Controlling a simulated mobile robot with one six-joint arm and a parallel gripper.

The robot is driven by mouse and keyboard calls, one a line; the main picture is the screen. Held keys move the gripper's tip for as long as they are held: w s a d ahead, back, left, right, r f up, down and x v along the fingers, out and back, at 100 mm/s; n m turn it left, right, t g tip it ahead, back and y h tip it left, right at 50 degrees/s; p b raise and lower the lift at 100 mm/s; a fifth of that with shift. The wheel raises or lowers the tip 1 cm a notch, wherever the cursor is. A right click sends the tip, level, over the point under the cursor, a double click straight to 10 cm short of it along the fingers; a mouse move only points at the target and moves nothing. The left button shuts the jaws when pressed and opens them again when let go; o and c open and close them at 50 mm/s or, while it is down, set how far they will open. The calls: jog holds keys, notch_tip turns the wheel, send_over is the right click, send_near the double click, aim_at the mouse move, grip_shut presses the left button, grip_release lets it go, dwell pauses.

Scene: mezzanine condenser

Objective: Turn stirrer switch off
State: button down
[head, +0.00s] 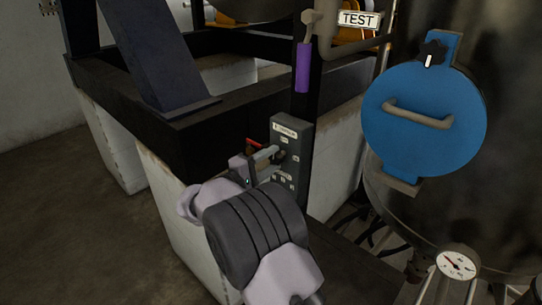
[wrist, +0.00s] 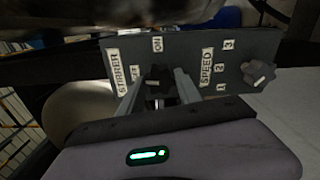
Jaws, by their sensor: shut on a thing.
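The grey stirrer control panel (head: 291,131) is mounted on a post in the head view. It fills the middle of the wrist view (wrist: 180,50), with labels reading STIRRER and SPEED. In the head view my gripper (head: 275,160) reaches the panel face. The switch pointer's exact direction is hard to tell.
A grey speed knob (wrist: 258,75) is at the panel's right, beside numbers 1 to 3. A blue round hatch (head: 424,115) with a handle and a gauge (head: 457,264) are on the vessel at right. A purple-handled lever (head: 303,68) hangs above the panel.

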jog(key=shift+n+p, duration=0.35)
jog(key=shift+n, duration=0.35)
jog(key=c, duration=0.8)
grip_release()
jog(key=shift+c, duration=0.2)
jog(key=p+v, duration=0.3)
jog(key=v, duration=1.4)
jog(key=shift+s, duration=0.2)
jog(key=shift+a+f, duration=0.1)
jog(key=shift+a, duration=0.05)
